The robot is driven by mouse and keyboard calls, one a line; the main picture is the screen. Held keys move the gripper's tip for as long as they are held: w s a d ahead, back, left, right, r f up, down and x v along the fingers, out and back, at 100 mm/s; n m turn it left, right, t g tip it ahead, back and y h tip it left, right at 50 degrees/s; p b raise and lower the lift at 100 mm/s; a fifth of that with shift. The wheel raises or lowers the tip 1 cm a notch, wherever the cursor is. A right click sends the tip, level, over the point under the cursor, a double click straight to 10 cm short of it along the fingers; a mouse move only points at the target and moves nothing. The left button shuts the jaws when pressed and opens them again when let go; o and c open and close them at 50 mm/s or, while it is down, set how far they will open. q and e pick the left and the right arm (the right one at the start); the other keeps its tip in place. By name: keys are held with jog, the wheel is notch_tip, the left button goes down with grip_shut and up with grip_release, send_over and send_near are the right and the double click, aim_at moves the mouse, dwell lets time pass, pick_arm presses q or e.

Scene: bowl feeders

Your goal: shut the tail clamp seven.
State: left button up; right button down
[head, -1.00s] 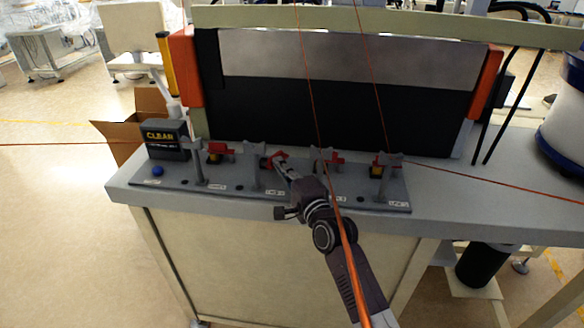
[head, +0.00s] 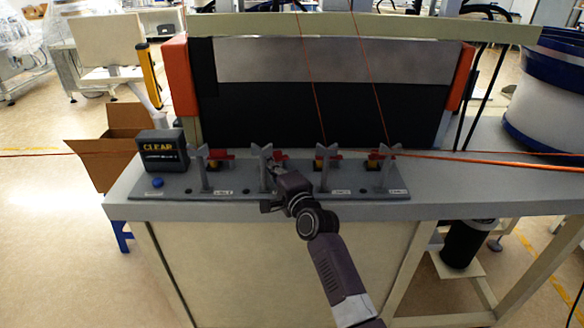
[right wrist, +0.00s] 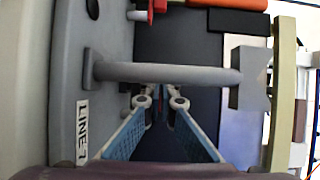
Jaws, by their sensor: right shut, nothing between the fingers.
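The station labelled LINE 7 is the second from the left on the grey clamp plate (head: 160,190) in the head view. Its grey forked post (head: 262,165) stands upright; in the right wrist view the post (right wrist: 160,72) crosses in front of my fingers, beside the LINE 7 label (right wrist: 83,130). Tail clamp seven is mostly hidden behind this post and my gripper, so I cannot tell its position. My right gripper (right wrist: 163,90) is shut and empty, its tips just behind the post; it also shows in the head view (head: 277,167). My left gripper is out of view.
Similar forked posts with red clamps stand to the left (head: 203,168) and right (head: 323,168). A dark box marked CLEAR (head: 162,152) and a blue button (head: 157,182) are at the left end. Orange lines cross the scene. A dark panel (head: 310,115) rises behind.

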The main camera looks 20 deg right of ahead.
jog(key=shift+w, duration=0.55)
jog(key=shift+w+a, duration=0.25)
jog(key=v, duration=1.2)
dwell(0.5)
